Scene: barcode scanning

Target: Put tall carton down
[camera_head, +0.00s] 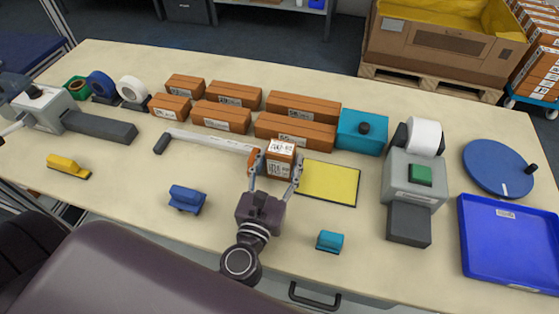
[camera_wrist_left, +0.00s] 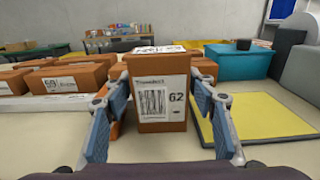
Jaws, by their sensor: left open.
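The tall carton (camera_head: 281,158) is a brown box with white labels. It stands upright on the table, just left of the yellow pad (camera_head: 329,182). In the left wrist view the carton (camera_wrist_left: 159,92) shows a barcode label with the number 62. My left gripper (camera_head: 275,176) is open, with one finger on each side of the carton. In the left wrist view, gaps show between the blue finger pads and the carton's sides. My right gripper is not in view.
Several brown cartons (camera_head: 295,132) lie in rows behind the tall carton. A teal box (camera_head: 361,132) is behind the pad. A grey device (camera_head: 413,178) and a blue tray (camera_head: 510,243) stand to the right. The front table area around the blue stapler-like item (camera_head: 187,198) is mostly clear.

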